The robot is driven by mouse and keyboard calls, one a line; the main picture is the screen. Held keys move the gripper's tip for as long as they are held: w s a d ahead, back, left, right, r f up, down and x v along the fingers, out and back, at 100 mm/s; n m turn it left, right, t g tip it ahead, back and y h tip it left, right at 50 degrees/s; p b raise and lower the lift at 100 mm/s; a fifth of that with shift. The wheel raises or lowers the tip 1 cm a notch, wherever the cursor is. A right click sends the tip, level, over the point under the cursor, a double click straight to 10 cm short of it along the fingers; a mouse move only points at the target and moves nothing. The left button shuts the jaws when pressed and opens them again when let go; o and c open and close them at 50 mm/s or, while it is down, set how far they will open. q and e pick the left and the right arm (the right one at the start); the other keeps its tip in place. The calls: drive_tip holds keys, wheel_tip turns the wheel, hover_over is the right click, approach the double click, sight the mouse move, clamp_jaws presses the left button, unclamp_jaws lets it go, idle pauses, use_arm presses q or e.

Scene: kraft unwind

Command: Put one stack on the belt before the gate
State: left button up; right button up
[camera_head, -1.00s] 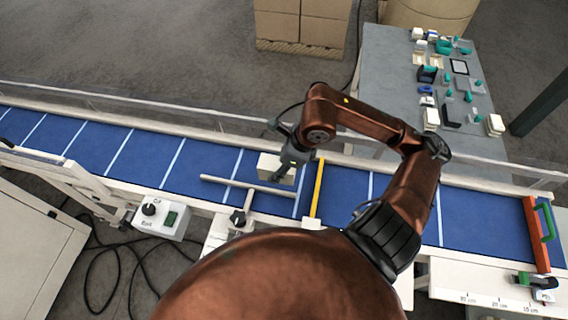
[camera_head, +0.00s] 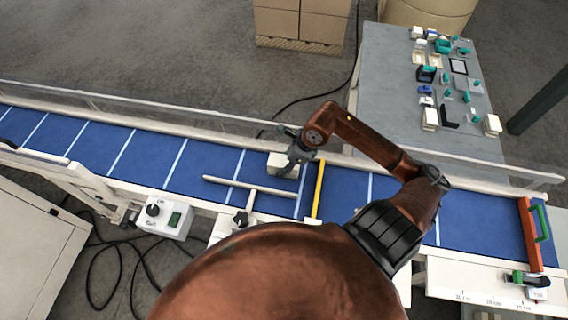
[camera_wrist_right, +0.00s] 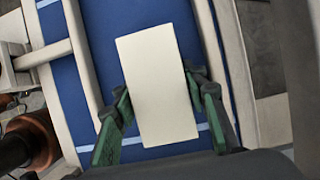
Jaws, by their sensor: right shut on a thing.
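A cream block-like stack (camera_head: 281,163) is in my right gripper (camera_head: 293,160), over the far half of the blue belt (camera_head: 205,165), left of a yellow bar (camera_head: 318,190) lying across it. In the right wrist view the stack (camera_wrist_right: 158,85) shows its pale top face between the two green-padded fingers, which close on its sides. Blue belt shows around it; I cannot tell if it touches the belt. An orange board with a green handle (camera_head: 530,235) crosses the belt at the far right. My left gripper is not in view.
A T-shaped pale bar (camera_head: 250,188) lies over the belt's near side, close to the stack. Clear rails (camera_head: 210,118) run along the far edge. A grey table (camera_head: 395,85) holds several small items. A control box (camera_head: 163,216) stands at the near left.

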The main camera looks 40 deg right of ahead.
drive_tip(key=shift+w+f, duration=0.15)
drive_tip(key=o, duration=0.8)
drive_tip(key=shift+f, duration=0.1)
drive_tip(key=shift+o, duration=0.6)
drive_tip(key=o, duration=0.3)
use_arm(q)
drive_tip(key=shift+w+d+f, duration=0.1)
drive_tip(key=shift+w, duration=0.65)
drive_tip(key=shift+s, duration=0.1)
